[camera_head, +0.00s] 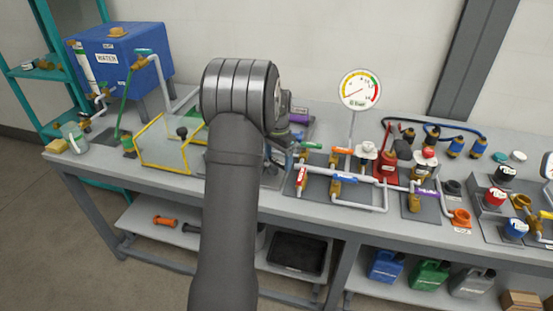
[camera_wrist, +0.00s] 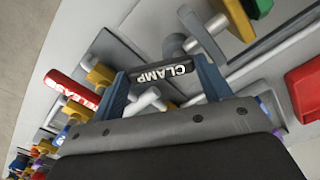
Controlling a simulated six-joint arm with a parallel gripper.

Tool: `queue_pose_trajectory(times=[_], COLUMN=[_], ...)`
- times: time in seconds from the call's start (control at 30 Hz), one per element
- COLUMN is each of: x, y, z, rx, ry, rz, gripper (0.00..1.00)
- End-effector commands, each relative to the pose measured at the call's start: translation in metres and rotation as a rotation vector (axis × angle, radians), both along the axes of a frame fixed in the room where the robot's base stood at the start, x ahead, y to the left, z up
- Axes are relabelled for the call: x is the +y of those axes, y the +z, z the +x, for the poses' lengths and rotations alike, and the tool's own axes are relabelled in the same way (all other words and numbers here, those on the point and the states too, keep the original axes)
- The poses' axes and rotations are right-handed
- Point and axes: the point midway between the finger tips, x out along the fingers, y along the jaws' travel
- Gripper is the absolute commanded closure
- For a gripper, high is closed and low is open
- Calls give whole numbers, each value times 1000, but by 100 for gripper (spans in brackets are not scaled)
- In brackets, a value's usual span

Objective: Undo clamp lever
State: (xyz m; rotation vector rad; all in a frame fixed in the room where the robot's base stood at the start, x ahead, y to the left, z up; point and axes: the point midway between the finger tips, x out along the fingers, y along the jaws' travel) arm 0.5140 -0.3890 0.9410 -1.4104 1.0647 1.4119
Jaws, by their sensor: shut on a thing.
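The clamp lever (camera_wrist: 163,73) is a black bar with white CLAMP lettering in the wrist view. My gripper (camera_wrist: 160,70) is shut on it, with one blue finger at each end of the bar. A pale cylindrical rod (camera_wrist: 146,99) shows between the fingers, below the bar. In the head view my arm covers most of the clamp area, and the lever cannot be made out there.
Left of my arm stands a yellow-edged clear guard (camera_head: 163,143) and a blue water tank (camera_head: 120,58). To the right are pipes with coloured valve handles, a red-handled valve (camera_wrist: 72,88) close by, and a round pressure gauge (camera_head: 359,90).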

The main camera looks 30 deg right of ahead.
Motion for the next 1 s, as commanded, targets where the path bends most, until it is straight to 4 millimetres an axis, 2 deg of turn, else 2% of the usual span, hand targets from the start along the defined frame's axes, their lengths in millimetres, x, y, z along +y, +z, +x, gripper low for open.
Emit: queue_pose_trajectory(times=[0.5,1.0], x=[-9,-11], y=[1,1], z=[5,7], rx=[-2,-2], ry=[401,522], rz=[-2,-2], gripper=[52,52])
